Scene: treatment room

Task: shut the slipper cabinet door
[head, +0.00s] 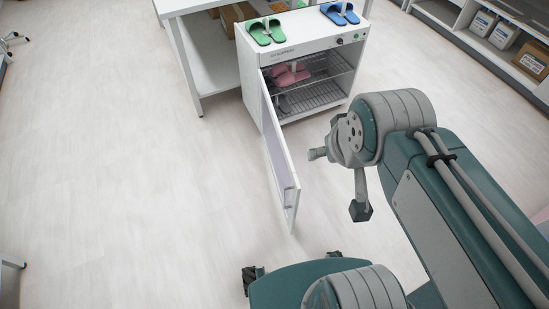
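The slipper cabinet (258,59) is a white box with wire shelves, standing beyond my arm. Its door (279,152) is hinged at the left front edge and stands wide open, swung out towards me. Pink slippers (288,75) lie on the upper wire shelf inside. My gripper (360,208) is to the right of the door, in front of the cabinet's open front, and appears apart from the door. One dark fingertip hangs down. I cannot tell whether the gripper is open or shut, and I see nothing held in it.
Green slippers (266,32) and blue slippers (340,13) sit on the cabinet top. A white table (183,47) stands beside it at the left. A shelf unit with boxes (503,35) is at the upper right. The pale floor left of the door is clear.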

